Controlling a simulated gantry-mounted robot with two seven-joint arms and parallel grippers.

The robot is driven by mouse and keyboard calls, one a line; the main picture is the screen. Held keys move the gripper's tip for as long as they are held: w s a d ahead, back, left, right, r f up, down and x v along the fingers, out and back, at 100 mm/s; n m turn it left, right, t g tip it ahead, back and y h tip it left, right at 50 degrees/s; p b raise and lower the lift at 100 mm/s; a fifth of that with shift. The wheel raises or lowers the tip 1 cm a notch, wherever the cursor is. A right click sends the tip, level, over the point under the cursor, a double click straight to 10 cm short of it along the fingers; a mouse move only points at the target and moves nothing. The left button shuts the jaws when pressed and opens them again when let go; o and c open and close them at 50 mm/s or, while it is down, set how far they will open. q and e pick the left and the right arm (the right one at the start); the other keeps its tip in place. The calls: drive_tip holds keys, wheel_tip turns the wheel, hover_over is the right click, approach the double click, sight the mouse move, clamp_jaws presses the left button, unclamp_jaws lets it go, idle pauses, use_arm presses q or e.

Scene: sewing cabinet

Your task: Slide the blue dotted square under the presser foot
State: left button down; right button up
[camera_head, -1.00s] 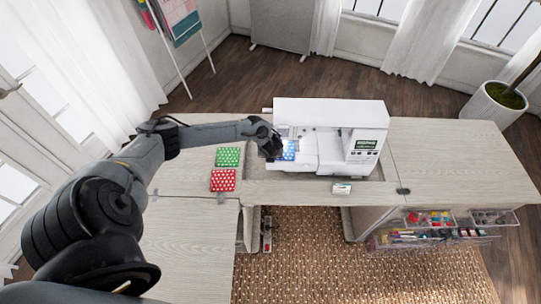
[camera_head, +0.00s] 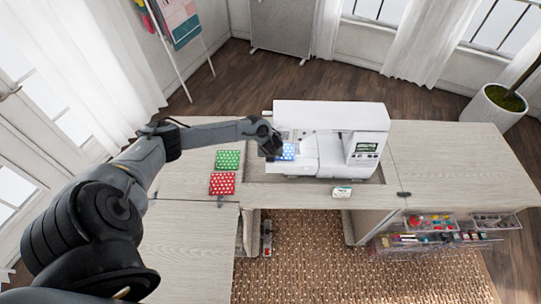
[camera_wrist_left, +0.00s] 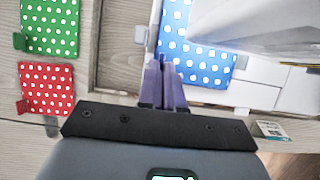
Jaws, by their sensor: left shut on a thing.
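The blue dotted square (camera_head: 287,152) lies flat at the left end of the white sewing machine (camera_head: 330,116). In the left wrist view, the blue square (camera_wrist_left: 203,63) reaches partly under the machine's white head (camera_wrist_left: 262,22), which hides its far right part. The presser foot itself is hidden. My left gripper (camera_head: 272,154) is at the square's left edge. In the left wrist view its purple fingers (camera_wrist_left: 163,78) are closed together at the near left edge of the square. My right gripper is in neither view.
A green dotted square (camera_head: 228,158) and a red dotted square (camera_head: 222,183) lie on the cabinet top left of the machine. A small white packet (camera_head: 342,191) lies in front of it. The cabinet top (camera_head: 445,160) to the right is clear.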

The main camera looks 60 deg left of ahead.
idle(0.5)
use_arm(q)
drive_tip(key=c, duration=1.2)
unclamp_jaws()
drive_tip(key=shift+r, duration=0.1)
drive_tip(key=p+v, duration=0.2)
drive_tip(key=v, duration=0.8)
drive_tip(key=shift+s+d+r+p, duration=0.15)
drive_tip(key=shift+r+p, duration=0.15)
drive_tip(key=shift+p, duration=0.1)
